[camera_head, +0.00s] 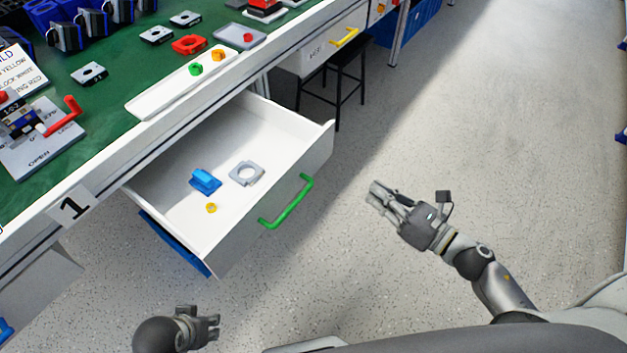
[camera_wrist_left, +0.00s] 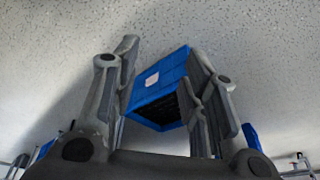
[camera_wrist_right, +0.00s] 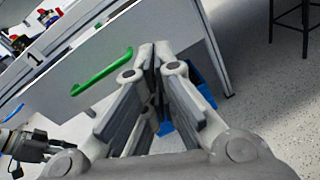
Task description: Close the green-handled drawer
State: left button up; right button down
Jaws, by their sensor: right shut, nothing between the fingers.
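The white drawer with the green handle (camera_head: 287,203) stands pulled out from under the green workbench in the head view. Inside it lie a blue part (camera_head: 205,181), a grey ring-like part (camera_head: 246,173) and a small yellow part (camera_head: 211,208). My right gripper (camera_head: 373,191) is shut and empty, to the right of the handle and apart from it. In the right wrist view the green handle (camera_wrist_right: 103,73) shows left of the shut fingers (camera_wrist_right: 154,50). My left gripper (camera_head: 217,326) is low, in front of the drawer and apart from it. In the left wrist view its fingers (camera_wrist_left: 160,75) are spread with nothing between them.
A workbench (camera_head: 110,150) with a green top holds a white tray (camera_head: 190,80), a red-levered switch panel (camera_head: 45,140) and several small parts. A second drawer with a yellow handle (camera_head: 345,38) and a black stool (camera_head: 335,85) are further back. The floor at right is clear.

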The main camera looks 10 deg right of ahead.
jog(key=s+a+r+n+g+y+b, duration=0.1)
jog(key=s+a+r+n+y, duration=0.15)
jog(key=n, duration=0.25)
jog(key=p, duration=0.2)
send_near(303, 159)
jog(key=x, duration=0.5)
jog(key=shift+w+a, duration=0.25)
pick_arm(q)
jog(key=shift+f, duration=2.35)
pick_arm(e)
jog(key=shift+h+x, duration=0.25)
jog(key=shift+x, duration=0.55)
jog(key=shift+f, duration=0.1)
jog(key=shift+w, duration=0.1)
